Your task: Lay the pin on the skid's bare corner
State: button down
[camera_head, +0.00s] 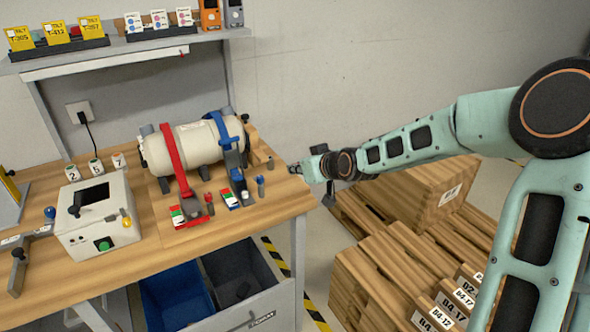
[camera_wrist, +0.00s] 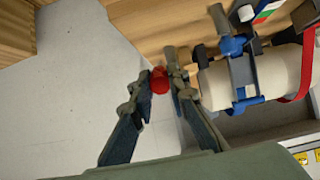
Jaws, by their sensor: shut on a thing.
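My gripper (camera_head: 297,170) is just off the right end of the workbench, above the floor gap beside the pallets. In the wrist view its fingers (camera_wrist: 160,76) are closed on a small red piece, which I take to be the pin (camera_wrist: 159,84); only its rounded red end shows clearly. The pin cannot be made out in the head view. A wooden skid (camera_head: 349,214) stands on the floor right of the bench, with a large wooden box on it and bare slats at its left. Nearer is a wooden stack (camera_head: 350,276) carrying several labelled blocks.
The workbench (camera_head: 272,208) holds a cream cylinder (camera_head: 198,143) under red and blue straps, with clamps beside it. A control box (camera_head: 95,217) stands at left. Blue and dark bins (camera_head: 175,297) sit below. My arm spans above the wooden stacks.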

jog(key=shift+w+a+r+t+y+b, duration=0.3)
jog(key=shift+w+a+r+y, duration=0.1)
jog(key=shift+w+a+r, duration=0.3)
jog(key=shift+s+d+f+b, duration=0.1)
jog(key=shift+f+b, duration=1.15)
jog(key=shift+f, duration=0.35)
jog(key=shift+s+d+f+b, duration=0.1)
jog(key=shift+f+b, duration=1.15)
jog(key=shift+f, duration=0.3)
jog(key=shift+f+b, duration=0.35)
jog(key=shift+f, duration=0.1)
jog(key=c, duration=1.8)
grip_release()
jog(key=v, duration=1.2)
jog(key=shift+a+f, duration=0.1)
